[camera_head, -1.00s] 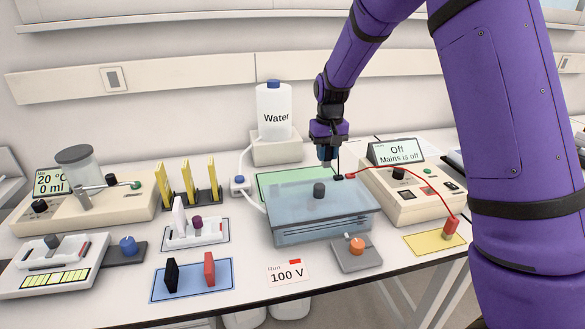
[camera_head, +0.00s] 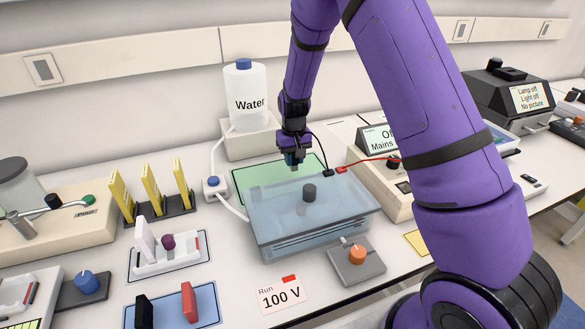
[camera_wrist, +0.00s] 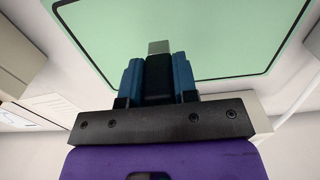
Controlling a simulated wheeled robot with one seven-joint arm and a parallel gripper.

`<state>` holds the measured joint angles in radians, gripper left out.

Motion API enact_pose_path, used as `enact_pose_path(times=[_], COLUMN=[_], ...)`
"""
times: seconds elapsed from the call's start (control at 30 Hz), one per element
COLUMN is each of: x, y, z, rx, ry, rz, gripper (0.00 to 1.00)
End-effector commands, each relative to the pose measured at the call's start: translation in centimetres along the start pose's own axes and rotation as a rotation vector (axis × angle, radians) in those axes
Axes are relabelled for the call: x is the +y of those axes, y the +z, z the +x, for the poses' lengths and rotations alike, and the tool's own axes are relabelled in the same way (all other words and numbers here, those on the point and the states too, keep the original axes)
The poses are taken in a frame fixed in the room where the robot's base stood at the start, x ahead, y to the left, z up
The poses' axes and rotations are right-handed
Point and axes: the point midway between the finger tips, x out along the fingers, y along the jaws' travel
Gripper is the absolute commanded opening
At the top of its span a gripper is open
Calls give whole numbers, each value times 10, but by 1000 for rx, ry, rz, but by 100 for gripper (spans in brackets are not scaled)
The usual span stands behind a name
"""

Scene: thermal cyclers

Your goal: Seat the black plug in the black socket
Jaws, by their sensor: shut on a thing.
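My gripper (camera_head: 292,163) hangs above the green mat (camera_head: 262,173) behind the clear blue-lidded tank (camera_head: 280,222). In the wrist view its blue fingers (camera_wrist: 158,70) are shut on a black piece with a grey tip, which looks like the black plug (camera_wrist: 158,78). A black lead (camera_head: 318,146) curves from beside the gripper down to a small black end (camera_head: 326,172), next to a small red end (camera_head: 341,170) of the red lead. I cannot make out the black socket; my arm covers much of the power supply (camera_head: 378,187).
A water bottle (camera_head: 245,95) stands behind the tank. A white box with a blue knob (camera_head: 214,188) is left of it, and an orange-knobbed box (camera_head: 355,258) is at its front right. Yellow upright pieces (camera_head: 150,188) stand further left.

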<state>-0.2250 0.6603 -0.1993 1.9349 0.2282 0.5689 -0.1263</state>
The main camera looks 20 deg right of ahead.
Motion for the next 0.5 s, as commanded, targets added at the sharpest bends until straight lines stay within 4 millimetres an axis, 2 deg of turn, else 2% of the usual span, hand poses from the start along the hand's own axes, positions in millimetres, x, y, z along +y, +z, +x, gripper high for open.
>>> enact_pose_path(times=[0.17,0.33,0.5], x=[0,0,0], y=[0,0,0], z=[13,36,39], rx=[-1,-2,2], ry=[0,1,0], rz=[0,1,1], gripper=[4,4,4])
